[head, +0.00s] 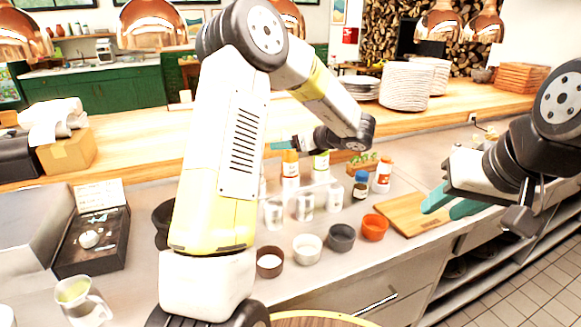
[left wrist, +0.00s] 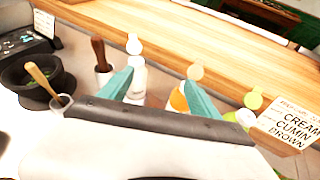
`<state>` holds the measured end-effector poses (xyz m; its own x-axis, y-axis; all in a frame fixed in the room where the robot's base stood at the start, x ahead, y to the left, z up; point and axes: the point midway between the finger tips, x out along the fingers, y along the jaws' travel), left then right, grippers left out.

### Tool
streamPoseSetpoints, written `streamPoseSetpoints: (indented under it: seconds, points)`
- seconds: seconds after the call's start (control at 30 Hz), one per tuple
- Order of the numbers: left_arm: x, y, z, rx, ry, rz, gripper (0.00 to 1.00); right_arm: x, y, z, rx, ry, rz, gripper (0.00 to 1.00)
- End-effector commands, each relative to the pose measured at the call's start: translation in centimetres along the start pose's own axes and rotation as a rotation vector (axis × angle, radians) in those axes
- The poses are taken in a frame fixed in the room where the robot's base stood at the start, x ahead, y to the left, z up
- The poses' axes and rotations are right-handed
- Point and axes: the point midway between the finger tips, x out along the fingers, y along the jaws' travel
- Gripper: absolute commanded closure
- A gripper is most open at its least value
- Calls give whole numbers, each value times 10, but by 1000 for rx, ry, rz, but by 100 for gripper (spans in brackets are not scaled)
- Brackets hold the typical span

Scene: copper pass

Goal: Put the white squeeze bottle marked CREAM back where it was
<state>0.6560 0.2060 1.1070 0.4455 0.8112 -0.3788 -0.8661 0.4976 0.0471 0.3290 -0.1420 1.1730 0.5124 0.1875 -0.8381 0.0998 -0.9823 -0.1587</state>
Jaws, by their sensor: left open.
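A white squeeze bottle (left wrist: 136,78) with a white cap stands upright beyond my left gripper (left wrist: 158,80) in the left wrist view, partly behind one finger. No CREAM marking is readable on it. An orange bottle (left wrist: 180,98) stands behind the other finger. My left gripper is open, with nothing seen held between its teal fingers. In the head view my left arm covers much of the bottle row; an orange bottle (head: 290,170) shows beside it. My right gripper (head: 453,203) is open and empty near the cutting board. A card (left wrist: 292,125) reads CREAM, CUMIN, BROWN.
Several small bowls, including an orange-red one (head: 374,228), and metal cups (head: 305,206) stand in front of the bottles. A wooden cutting board (head: 408,214) lies at right. A dark mortar (left wrist: 35,85) and a brown-handled tool (left wrist: 99,55) stand left of the white bottle.

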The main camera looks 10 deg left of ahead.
Motion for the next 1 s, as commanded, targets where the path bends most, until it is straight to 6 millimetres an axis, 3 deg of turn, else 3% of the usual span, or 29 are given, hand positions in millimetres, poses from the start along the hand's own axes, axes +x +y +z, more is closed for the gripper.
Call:
streamPoseSetpoints:
  seconds: [0.03, 0.2, 0.3, 0.4, 0.57, 0.7, 0.83, 0.87, 1.0]
  points:
    - [-6, -10, 24, 63, -27, -96, 28, 0, 0, 0, 0, 0, 0, 64]
    - [-52, -47, 92, 470, -210, -474, 28, 0, 0, 0, 0, 0, 0, 64]
    - [-92, -53, 117, 761, -375, -652, 28, 0, 0, 0, 0, 0, 0, 64]
    - [-134, -45, 127, 1074, -568, -788, 28, 0, 0, 0, 0, 0, 0, 64]
    - [-192, -3, 112, 1607, -909, -925, 28, 0, 0, 0, 0, 0, 0, 64]
    - [-224, 61, 75, 2084, -1215, -981, 28, 0, 0, 0, 0, 0, 0, 64]
    - [-233, 134, 31, 2499, -1472, -1011, 28, 0, 0, 0, 0, 0, 0, 64]
    - [-233, 150, 22, -2541, 1501, 1003, 28, 0, 0, 0, 0, 0, 0, 64]
    - [-228, 214, -13, -2271, 1352, 835, 28, 0, 0, 0, 0, 0, 0, 64]
